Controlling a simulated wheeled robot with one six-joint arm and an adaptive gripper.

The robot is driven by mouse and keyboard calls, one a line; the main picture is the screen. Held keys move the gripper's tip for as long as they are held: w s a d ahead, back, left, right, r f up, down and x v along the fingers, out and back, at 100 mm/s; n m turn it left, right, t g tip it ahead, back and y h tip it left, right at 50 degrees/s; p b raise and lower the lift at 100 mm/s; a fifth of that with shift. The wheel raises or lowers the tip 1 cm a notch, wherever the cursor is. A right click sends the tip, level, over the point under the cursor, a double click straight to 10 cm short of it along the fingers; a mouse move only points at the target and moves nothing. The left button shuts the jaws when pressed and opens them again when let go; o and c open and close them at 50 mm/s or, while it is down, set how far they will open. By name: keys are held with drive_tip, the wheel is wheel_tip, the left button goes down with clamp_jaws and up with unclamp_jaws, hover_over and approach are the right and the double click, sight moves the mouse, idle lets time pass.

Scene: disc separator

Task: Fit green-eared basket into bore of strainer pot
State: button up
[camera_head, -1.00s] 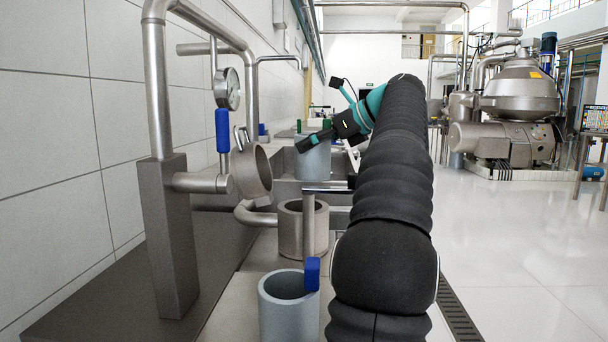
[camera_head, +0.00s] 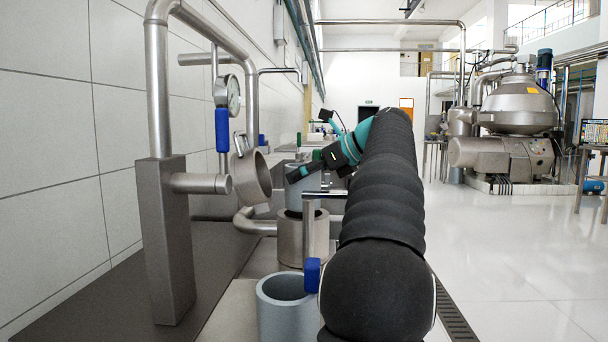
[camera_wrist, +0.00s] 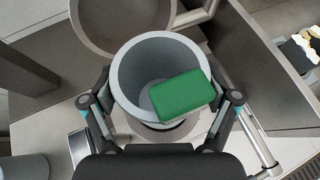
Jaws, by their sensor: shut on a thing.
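My gripper (camera_wrist: 165,110) is shut on the green-eared basket, a grey open cylinder (camera_wrist: 130,75) with a green block ear (camera_wrist: 180,97) on its rim. In the head view the basket (camera_head: 303,187) hangs upright at the mouth of the strainer pot (camera_head: 303,240), a short steel cylinder. Its lower end looks close to the pot's rim; I cannot tell whether it has entered the bore. In the wrist view the basket hides most of the pot; a part of it shows below. My arm partly covers my gripper (camera_head: 322,165) in the head view.
A steel ring on a pipe (camera_head: 251,177) stands left of the pot; a round steel rim (camera_wrist: 85,35) is close beyond the basket in the wrist view. A gauge post (camera_head: 168,240) stands farther left.

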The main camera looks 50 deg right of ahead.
drive_tip(key=shift+f, duration=0.5)
drive_tip(key=o, duration=1.1)
drive_tip(key=shift+r, duration=0.15)
drive_tip(key=shift+r, duration=0.3)
drive_tip(key=p+v, duration=0.3)
drive_tip(key=v, duration=0.9)
drive_tip(key=shift+r, duration=0.2)
